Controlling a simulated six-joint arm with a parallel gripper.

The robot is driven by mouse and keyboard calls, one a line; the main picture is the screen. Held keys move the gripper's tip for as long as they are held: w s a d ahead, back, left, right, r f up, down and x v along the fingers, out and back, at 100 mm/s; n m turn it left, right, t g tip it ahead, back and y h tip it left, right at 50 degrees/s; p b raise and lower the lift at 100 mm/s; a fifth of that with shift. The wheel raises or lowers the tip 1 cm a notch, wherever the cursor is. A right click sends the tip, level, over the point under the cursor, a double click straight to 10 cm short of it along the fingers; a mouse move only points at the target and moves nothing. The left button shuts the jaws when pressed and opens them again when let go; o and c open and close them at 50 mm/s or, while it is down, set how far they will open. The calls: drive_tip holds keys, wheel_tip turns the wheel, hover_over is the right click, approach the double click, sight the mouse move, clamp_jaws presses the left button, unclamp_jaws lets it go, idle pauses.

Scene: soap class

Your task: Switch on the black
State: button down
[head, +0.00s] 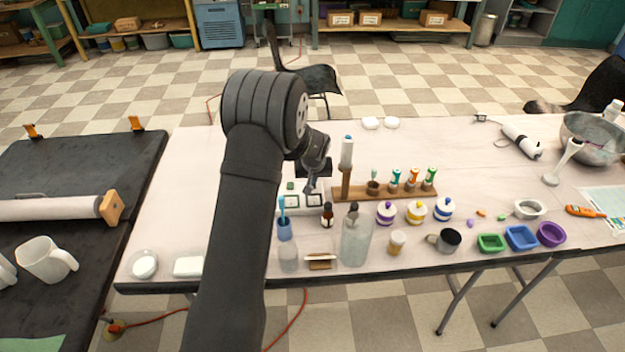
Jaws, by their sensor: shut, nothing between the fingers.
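My gripper (310,188) reaches down over the middle of the white table and is shut, with nothing seen in it. Its tips are just above or at a pale flat panel with two small square frames. The left square (291,200) has a dark green rim and the right square (314,200) has a black or very dark rim. A small green piece (290,185) lies behind the left square. I cannot tell whether the tips touch the panel, or whether either square is a switch that is on. My arm hides the table left of the panel.
A wooden rack (345,193) with colourful-topped bottles stands right of the gripper. A dark dropper bottle (327,214), a clear bottle (356,236) and a blue-necked bottle (286,246) stand in front. A corded white blender (522,141) lies far right. The back left tabletop is clear.

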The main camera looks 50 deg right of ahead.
drive_tip(key=v, duration=1.3)
drive_tip(key=shift+r, duration=0.45)
drive_tip(key=shift+w+d, duration=0.1)
drive_tip(key=shift+d, duration=0.05)
drive_tip(key=shift+w+d+r, duration=0.15)
drive_tip(key=shift+w+d, duration=0.3)
drive_tip(key=shift+w, duration=0.1)
drive_tip(key=x, duration=1.4)
drive_tip(key=shift+s+a, duration=0.15)
drive_tip(key=shift+s, duration=0.05)
